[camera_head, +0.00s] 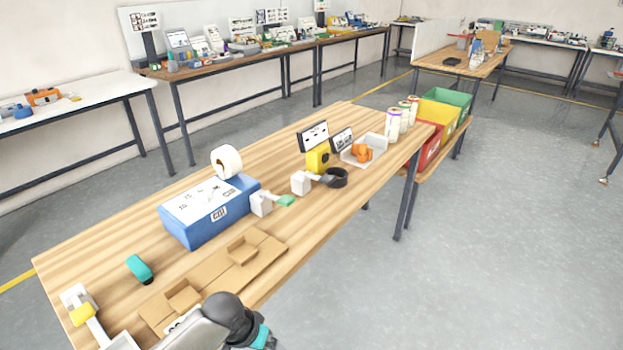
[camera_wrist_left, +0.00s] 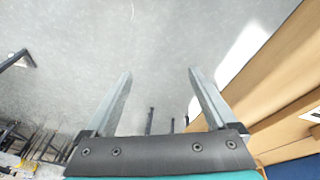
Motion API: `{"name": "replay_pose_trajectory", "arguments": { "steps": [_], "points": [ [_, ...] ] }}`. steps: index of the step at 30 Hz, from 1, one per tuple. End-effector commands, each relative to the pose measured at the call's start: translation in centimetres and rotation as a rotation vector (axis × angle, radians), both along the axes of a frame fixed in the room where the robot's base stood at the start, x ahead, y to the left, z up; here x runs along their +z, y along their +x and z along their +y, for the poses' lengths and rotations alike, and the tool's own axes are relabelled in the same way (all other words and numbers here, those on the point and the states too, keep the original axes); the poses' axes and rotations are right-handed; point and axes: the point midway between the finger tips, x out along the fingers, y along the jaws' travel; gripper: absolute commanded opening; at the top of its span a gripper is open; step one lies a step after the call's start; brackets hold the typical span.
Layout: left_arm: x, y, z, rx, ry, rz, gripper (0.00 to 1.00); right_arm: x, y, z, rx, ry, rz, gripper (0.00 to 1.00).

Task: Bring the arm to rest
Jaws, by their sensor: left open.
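Nothing is held. In the head view my left arm (camera_head: 205,328) comes in at the bottom edge, its white link, dark joint and a teal part showing in front of the wooden table's near edge. The fingers are hidden below the frame there. My right gripper is in neither view.
The wooden table (camera_head: 92,240) carries a blue box (camera_head: 213,222), a white roll (camera_head: 227,161), flat cardboard (camera_head: 212,277) and a teal item (camera_head: 139,269). Colored bins (camera_head: 440,118) stand at its far end. The floor (camera_head: 430,270) to the right is clear.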

Motion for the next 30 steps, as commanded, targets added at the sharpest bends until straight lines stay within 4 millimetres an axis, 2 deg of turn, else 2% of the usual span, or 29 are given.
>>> {"name": "replay_pose_trajectory", "arguments": {
  "steps": [1,4,6,8,9,11,13,15,18,21,23,30],
  "points": [
    [-3.9,-1.3,1.0,0.045,0.002,0.006,0.91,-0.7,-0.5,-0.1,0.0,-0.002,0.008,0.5],
    [-10.0,-3.9,3.2,0.107,0.025,-0.006,0.91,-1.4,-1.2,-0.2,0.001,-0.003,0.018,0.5],
    [-14.2,-6.9,4.8,0.137,0.049,-0.005,0.91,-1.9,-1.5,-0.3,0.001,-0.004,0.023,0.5],
    [-17.3,-10.0,6.0,0.151,0.074,-0.001,0.91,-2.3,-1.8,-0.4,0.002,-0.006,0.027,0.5],
    [-19.2,-12.3,6.7,0.157,0.089,0.006,0.91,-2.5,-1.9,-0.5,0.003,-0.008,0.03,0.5],
    [-21.8,-16.0,7.5,0.157,0.113,0.021,0.91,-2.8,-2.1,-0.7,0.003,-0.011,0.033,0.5],
    [-24.3,-20.6,8.3,0.152,0.136,0.041,0.91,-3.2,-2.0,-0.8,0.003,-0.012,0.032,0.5],
    [-26.2,-24.9,8.7,0.14,0.154,0.062,0.91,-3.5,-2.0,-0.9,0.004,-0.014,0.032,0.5],
    [-27.8,-30.2,8.9,0.121,0.17,0.089,0.91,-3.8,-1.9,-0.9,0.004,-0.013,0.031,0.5],
    [-28.5,-33.7,8.9,0.106,0.177,0.105,0.91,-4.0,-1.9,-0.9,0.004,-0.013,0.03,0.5],
    [-28.7,-34.6,8.8,0.102,0.178,0.111,0.91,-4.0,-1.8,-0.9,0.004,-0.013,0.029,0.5],
    [-28.7,-34.6,8.8,0.102,0.178,0.111,0.91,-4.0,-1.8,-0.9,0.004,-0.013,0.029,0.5]
  ]
}}
